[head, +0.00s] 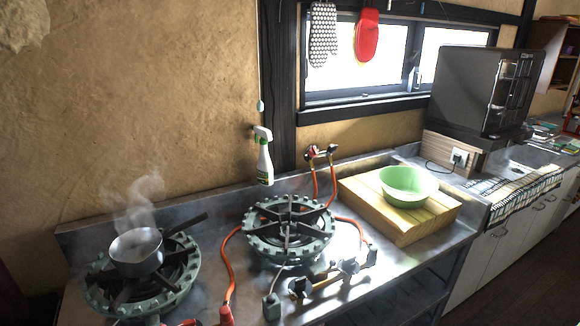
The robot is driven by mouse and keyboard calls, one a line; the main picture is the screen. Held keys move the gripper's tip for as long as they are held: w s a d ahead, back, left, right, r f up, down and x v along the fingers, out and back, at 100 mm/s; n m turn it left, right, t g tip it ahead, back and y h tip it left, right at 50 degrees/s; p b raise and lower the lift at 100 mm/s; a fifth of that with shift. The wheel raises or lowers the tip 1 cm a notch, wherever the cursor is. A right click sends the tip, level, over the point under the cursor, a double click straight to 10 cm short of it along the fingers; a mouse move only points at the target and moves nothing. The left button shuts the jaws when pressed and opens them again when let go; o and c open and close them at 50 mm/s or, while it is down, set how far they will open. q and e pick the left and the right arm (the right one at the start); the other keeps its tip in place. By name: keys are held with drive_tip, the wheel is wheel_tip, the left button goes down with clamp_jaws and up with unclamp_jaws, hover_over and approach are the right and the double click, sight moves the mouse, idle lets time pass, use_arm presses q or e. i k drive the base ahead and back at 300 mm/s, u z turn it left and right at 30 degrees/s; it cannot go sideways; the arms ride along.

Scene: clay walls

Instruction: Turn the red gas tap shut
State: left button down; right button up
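A small gas fitting with two outlets (322,153) stands at the back of the steel counter, below the window. Its left end has a red part (312,151), which looks like the red tap; its handle is too small to tell how it is turned. Orange hoses (316,182) run down from the fitting behind the middle burner. A red piece (226,314) sits on the hose end at the front edge; I cannot tell if it is a tap or a connector. Neither of my grippers is in view.
A steaming pot (137,250) stands on the left burner (100,290). The middle burner (289,228) is bare. A metal pipe with dark knobs (325,279) lies in front. A green bowl (408,184) sits on a wooden board (400,222). A spray bottle (264,160) hangs behind.

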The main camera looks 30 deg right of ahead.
sight(313, 152)
drive_tip(key=u, duration=2.55)
drive_tip(key=k, duration=1.75)
drive_tip(key=z, duration=2.25)
drive_tip(key=i, duration=0.5)
